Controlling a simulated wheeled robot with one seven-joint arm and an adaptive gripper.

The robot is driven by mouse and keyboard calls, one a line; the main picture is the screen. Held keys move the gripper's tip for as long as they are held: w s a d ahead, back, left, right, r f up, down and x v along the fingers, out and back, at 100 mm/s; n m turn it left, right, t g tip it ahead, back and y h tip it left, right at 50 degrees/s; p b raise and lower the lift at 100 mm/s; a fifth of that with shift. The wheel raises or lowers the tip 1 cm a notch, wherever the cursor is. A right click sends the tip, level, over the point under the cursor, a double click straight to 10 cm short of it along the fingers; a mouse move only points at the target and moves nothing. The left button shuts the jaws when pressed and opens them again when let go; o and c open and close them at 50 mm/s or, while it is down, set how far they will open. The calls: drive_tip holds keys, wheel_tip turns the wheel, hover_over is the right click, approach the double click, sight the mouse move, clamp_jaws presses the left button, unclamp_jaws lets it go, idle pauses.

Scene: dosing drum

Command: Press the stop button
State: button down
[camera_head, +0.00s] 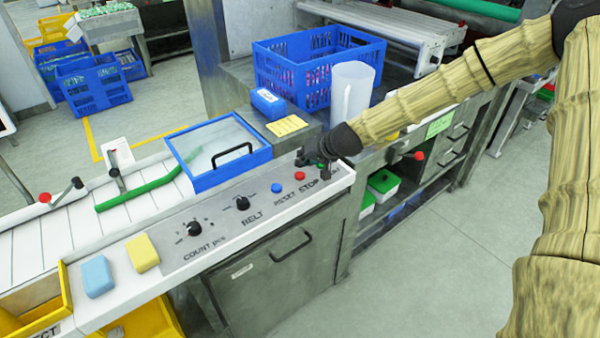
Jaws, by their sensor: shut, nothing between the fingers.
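The stop button is a small red round button (300,175) on the grey control panel (217,238), just behind the STOP lettering. A blue button (277,188) sits to its left, by the RESET lettering. My gripper (318,162) is shut and empty, with its dark fingers just right of and a little behind the red button. It seems to hang over the panel's right end. I cannot tell its height, or whether it touches anything. It partly hides the lettering at the far right end and whatever control is there.
Two black knobs, COUNT (195,228) and BELT (243,203), stand left of the buttons. A blue-framed clear lid (217,152) lies behind the panel. A white jug (351,92) and a blue crate (318,68) stand behind my gripper. Yellow and blue blocks lie at left.

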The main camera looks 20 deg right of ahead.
sight(302, 173)
drive_tip(key=shift+r+p, duration=1.15)
drive_tip(key=shift+r, duration=0.7)
drive_tip(key=shift+f, duration=0.1)
